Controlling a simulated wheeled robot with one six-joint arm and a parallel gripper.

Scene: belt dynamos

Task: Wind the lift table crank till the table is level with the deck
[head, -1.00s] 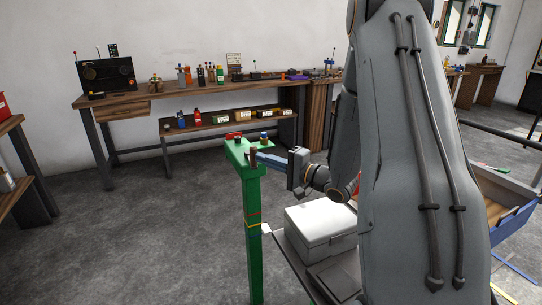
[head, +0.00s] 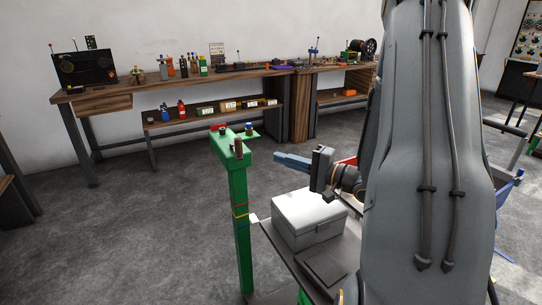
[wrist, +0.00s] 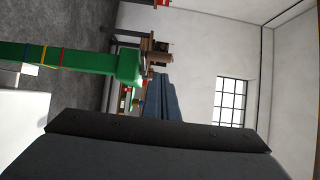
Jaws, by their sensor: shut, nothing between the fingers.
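A green post (head: 239,215) stands left of centre in the head view, with red, yellow and blue bands round it. A short brown upright handle (head: 238,149) is at its top, near a red knob and a blue knob (head: 249,128). The deck cannot be made out.
The white case (head: 308,217) is below my gripper and right of the post. A wooden bench (head: 155,92) with bottles and tools runs along the back wall. Grey floor (head: 130,220) is open left of the post.

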